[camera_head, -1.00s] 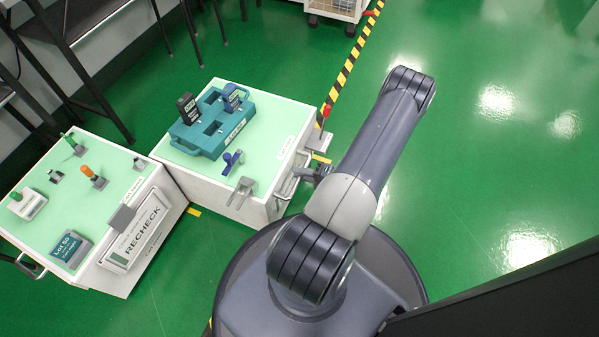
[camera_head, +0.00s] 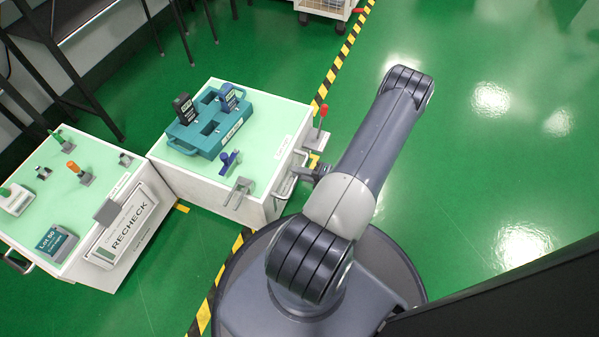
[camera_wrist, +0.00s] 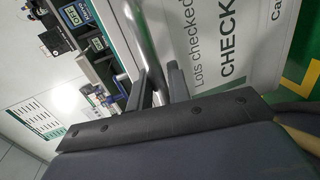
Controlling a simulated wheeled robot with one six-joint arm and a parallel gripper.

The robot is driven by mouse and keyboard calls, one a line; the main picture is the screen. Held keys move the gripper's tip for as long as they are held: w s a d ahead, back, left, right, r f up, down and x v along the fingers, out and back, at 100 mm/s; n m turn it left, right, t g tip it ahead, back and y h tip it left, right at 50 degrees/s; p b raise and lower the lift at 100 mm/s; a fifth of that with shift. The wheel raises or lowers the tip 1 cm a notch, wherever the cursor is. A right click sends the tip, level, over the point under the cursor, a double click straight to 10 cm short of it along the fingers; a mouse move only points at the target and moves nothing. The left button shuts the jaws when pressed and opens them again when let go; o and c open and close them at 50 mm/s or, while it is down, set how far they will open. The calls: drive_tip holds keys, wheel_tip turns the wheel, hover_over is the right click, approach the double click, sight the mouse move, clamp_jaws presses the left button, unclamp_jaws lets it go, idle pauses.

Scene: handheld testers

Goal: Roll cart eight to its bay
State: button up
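A white cart (camera_head: 225,192) with a pale green top stands left of my base in the head view. Its number is not readable. It carries a teal tray (camera_head: 205,151) with a black tester (camera_head: 185,108) and a blue tester (camera_head: 228,97). Its silver handle (camera_head: 287,184) faces me and also shows in the wrist view (camera_wrist: 142,40). My gripper (camera_wrist: 157,80) has its dark fingers on both sides of the handle bar and appears shut on it. In the head view my forearm partly hides it. A red-knobbed lever (camera_head: 322,112) stands at the cart's right corner.
A second cart marked RECHECK (camera_head: 126,232) stands close at the left. Black-legged furniture (camera_head: 82,80) is behind it. Yellow-black floor tape (camera_head: 343,50) runs past the cart and my base. A white wheeled rack (camera_head: 325,8) is at the top. Green floor at right is clear.

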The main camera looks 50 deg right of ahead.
drive_tip(key=o, duration=0.3)
drive_tip(key=p+v, duration=0.3)
drive_tip(key=v, duration=0.8)
drive_tip(key=shift+w, duration=0.1)
drive_tip(key=shift+b+x, duration=1.45)
drive_tip(key=shift+x, duration=4.1)
drive_tip(key=shift+a+r, duration=0.1)
